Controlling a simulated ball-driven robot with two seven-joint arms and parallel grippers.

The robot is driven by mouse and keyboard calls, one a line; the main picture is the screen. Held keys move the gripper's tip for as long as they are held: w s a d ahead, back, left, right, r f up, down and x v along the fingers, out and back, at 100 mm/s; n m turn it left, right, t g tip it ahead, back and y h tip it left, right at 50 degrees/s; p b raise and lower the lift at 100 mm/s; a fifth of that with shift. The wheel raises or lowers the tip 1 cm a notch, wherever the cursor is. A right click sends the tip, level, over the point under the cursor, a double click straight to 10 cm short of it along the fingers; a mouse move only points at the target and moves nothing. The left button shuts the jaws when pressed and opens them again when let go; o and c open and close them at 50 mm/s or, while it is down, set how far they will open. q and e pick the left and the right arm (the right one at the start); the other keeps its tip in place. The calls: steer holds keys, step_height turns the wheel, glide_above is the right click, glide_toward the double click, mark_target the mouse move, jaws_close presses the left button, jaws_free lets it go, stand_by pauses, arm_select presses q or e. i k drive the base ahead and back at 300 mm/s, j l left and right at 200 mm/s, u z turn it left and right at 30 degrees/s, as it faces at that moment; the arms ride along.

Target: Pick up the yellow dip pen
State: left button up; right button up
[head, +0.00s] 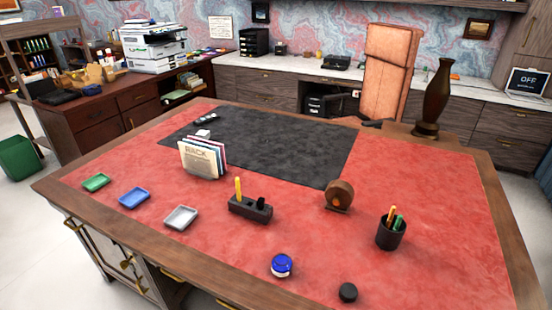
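A yellow pen (239,189) stands upright in a small black desk stand (250,208) near the middle of the red leather desk top. Its lower end is hidden in the stand. A short black piece (262,203) sits beside it at the right end of the stand. A black pen cup (390,235) further right holds a yellow-orange stick (391,212) and a green stick (397,223). I cannot tell whether the stick in the cup is also a pen. Neither of my grippers shows in the head view.
Around the stand are a card rack (203,159), a white tray (181,217), blue tray (135,198), green tray (96,182), blue-lidded jar (281,265), black knob-like object (348,292) and round brown object (339,195). A black mat (285,145) lies behind. Bare leather lies in front of the stand.

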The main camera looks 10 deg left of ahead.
mark_target(238, 189)
steer(key=i+j+u, duration=0.2)
steer(key=i, duration=0.2)
steer(key=i+j+u, duration=0.25)
steer(key=i, duration=0.15)
steer(key=k+l+z, duration=0.2)
steer(key=z, duration=0.3)
steer(key=j+z, duration=0.35)
steer(key=k+j+z, duration=0.3)
steer(key=j+z, duration=0.35)
steer(key=j, duration=0.15)
